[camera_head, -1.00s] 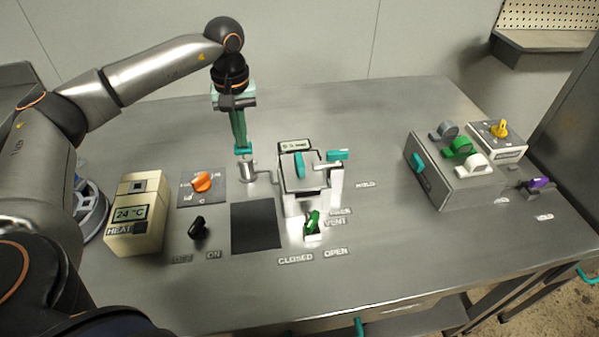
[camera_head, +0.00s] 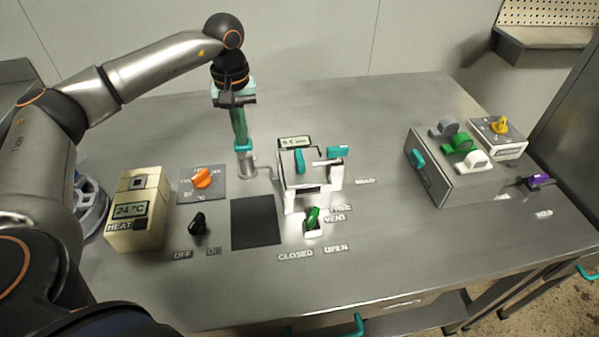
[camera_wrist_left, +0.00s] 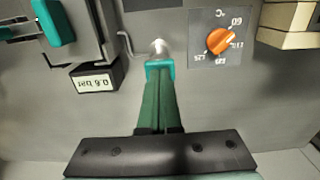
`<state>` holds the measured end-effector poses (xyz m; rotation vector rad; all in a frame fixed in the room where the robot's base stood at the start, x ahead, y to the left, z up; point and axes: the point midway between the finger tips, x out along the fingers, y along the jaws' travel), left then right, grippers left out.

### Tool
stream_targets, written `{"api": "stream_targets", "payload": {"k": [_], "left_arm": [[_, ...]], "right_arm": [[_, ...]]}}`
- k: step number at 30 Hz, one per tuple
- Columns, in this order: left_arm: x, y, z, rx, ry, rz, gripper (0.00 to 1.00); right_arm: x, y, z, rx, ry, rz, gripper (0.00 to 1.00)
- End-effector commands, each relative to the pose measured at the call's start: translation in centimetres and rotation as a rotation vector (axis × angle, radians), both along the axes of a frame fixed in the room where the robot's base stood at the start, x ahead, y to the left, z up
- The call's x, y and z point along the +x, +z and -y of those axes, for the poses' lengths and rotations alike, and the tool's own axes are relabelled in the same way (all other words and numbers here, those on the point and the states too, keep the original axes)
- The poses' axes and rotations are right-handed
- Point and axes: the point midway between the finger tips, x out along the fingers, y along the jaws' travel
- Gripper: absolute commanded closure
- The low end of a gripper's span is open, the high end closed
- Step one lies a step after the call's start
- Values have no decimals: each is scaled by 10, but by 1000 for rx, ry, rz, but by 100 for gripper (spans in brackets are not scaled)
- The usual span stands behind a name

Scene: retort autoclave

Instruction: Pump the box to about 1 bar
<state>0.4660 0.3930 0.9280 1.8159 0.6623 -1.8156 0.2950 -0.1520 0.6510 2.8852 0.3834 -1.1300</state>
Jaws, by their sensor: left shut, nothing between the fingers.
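The grey-white box (camera_head: 312,180) stands near the middle of the steel table, with teal handles on top. Its small display (camera_head: 294,142) faces back; in the left wrist view this display (camera_wrist_left: 95,82) appears upside down and reads about 0.6 bar. A small metal pump cylinder (camera_head: 247,166) stands left of the box, joined to it by a thin bent pipe. My left gripper (camera_head: 243,147) points down at the top of this cylinder, fingers shut and empty. In the left wrist view its teal tips (camera_wrist_left: 160,69) hide most of the cylinder's top. The right gripper is out of view.
An orange dial (camera_head: 202,178) and a beige heater box (camera_head: 136,212) reading 24 °C are to the left. A black switch (camera_head: 198,223) and a green lever (camera_head: 312,217) are in front. A grey block (camera_head: 455,175) with several coloured handles stands right. The table's front middle is clear.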

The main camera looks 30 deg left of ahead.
Motion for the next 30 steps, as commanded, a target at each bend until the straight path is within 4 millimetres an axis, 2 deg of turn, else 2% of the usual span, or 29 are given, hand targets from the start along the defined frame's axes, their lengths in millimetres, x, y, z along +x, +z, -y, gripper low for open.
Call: {"api": "stream_targets", "payload": {"k": [18, 30], "left_arm": [[0, -16, 0, 2, 0, -3, 100], [0, 2, 0, 1, 0, -3, 100]], "right_arm": [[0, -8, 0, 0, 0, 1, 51], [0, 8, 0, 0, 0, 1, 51]]}}
